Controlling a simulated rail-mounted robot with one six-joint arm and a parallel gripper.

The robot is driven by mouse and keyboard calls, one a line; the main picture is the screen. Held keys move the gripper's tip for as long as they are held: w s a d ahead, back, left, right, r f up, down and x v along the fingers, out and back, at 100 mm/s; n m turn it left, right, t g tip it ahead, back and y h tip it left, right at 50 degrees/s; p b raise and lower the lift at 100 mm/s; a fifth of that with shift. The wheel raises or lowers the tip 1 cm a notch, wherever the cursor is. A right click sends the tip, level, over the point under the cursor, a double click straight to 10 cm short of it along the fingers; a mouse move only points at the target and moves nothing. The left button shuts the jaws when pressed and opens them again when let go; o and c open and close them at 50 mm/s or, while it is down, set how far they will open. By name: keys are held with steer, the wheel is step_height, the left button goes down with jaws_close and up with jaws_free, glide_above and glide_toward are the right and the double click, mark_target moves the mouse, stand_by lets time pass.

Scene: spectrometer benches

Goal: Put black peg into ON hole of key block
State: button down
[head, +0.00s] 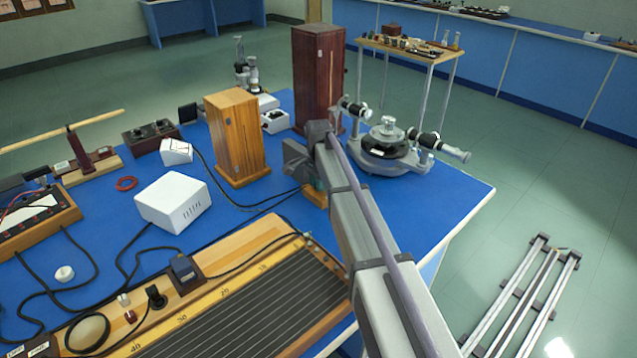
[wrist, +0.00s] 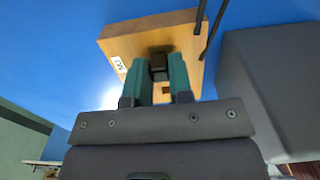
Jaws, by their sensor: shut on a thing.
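The key block (wrist: 128,42) is a pale wooden block on the blue bench, with two dark cords at its far right edge. A small white label (wrist: 117,64) is on its left side; its letters are too small to read surely. My gripper (wrist: 158,66) has teal fingers, shut on the dark peg (wrist: 158,61) over the block. I cannot tell whether the peg's end is in a hole or above it. A small dark mark shows on the block between the fingers. In the head view, the block (head: 316,198) is mostly hidden by my arm.
A tall orange wooden box (head: 236,140) and a dark red box (head: 318,75) stand close behind. A spectrometer (head: 386,145) is to the right, and a white box (head: 173,203) to the left. A grey body (wrist: 265,90) sits right of the block in the wrist view.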

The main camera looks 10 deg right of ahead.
steer(key=c, duration=0.9)
jaws_free()
steer(key=shift+c, duration=0.2)
step_height(320, 180, up, 11)
steer(key=p, duration=1.1)
